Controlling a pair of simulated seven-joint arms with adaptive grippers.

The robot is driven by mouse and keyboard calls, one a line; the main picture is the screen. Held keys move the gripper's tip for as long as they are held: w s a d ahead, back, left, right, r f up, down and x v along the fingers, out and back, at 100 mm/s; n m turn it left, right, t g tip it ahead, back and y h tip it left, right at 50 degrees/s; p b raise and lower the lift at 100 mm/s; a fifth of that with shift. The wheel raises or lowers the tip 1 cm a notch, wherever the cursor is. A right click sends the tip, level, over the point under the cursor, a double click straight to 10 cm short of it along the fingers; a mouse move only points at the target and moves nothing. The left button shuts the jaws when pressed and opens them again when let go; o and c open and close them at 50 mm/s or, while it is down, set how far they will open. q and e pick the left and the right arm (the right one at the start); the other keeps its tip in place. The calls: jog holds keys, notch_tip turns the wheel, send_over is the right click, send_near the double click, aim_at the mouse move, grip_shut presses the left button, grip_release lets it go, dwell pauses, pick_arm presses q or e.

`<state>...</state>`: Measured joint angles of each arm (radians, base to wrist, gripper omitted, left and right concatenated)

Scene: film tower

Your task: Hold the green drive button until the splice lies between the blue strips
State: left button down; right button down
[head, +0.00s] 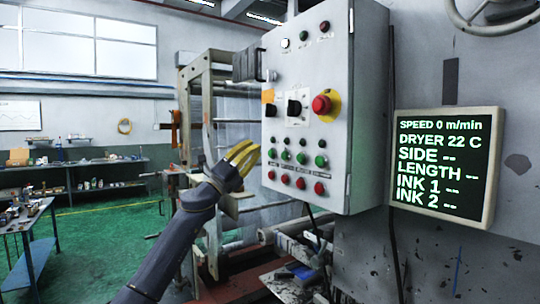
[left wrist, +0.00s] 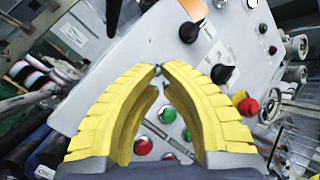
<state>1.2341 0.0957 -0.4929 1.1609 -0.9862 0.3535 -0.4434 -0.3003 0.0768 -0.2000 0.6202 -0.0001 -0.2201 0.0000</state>
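A row of several green buttons (head: 301,158) sits on the front of the grey control cabinet (head: 337,140); the labels are too small to read, so I cannot tell which is the drive button. My left gripper (head: 254,149) has yellow fingers, which are just left of the row's left end. In the left wrist view the fingertips (left wrist: 158,70) meet with nothing between them, and a green button (left wrist: 167,114) shows through the gap behind the fingers. Contact with a button is not visible. The splice and the blue strips cannot be made out. My right gripper is out of view.
Red buttons (head: 300,183) lie below the green ones. A red emergency stop (head: 321,104) and black knobs (head: 294,108) are above. The screen (head: 441,165) reads speed 0 m/min. A machine frame (head: 207,110) stands behind my arm; green floor is open at left.

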pick_arm(q)
jog(key=shift+w+d, duration=0.45)
jog(key=shift+d, duration=0.4)
